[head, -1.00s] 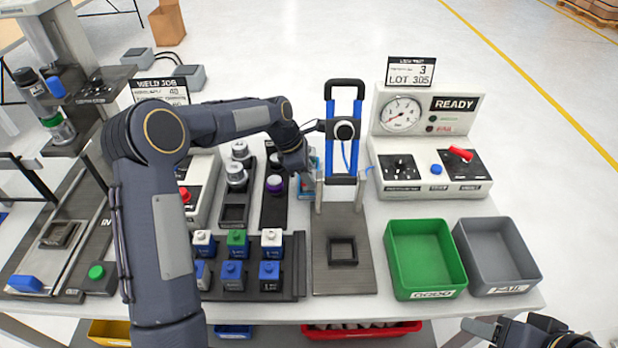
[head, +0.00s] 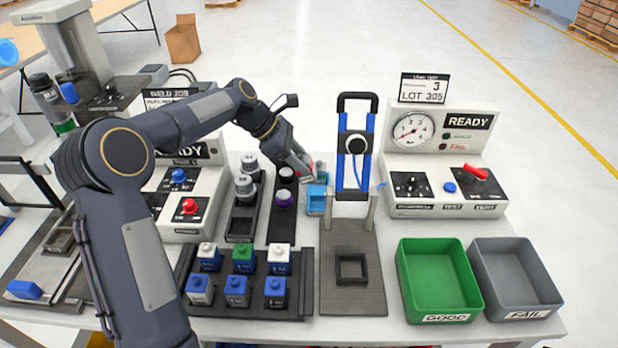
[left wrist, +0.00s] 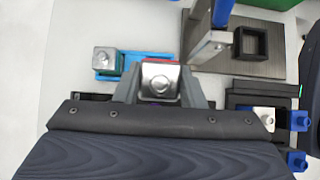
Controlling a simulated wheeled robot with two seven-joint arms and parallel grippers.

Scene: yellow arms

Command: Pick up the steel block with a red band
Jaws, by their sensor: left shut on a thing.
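The steel block with a red band (left wrist: 160,82) sits between the fingers of my left gripper (left wrist: 160,92) in the left wrist view. Its steel top faces the camera and a strip of red shows at its far edge. In the head view my left gripper (head: 303,172) is at the back of the table, by the blue tray (head: 316,205), and is shut on the block, of which only a bit of red shows. I cannot tell how far the block is above the surface. My right gripper is out of view.
A steel block with a green band (left wrist: 105,62) stands on the blue tray beside my gripper. A blue-railed press frame (head: 352,150) stands close on the right. A rack of several blue, green and white-topped blocks (head: 240,275) lies in front. Green (head: 437,245) and grey bins (head: 515,245) stand at right.

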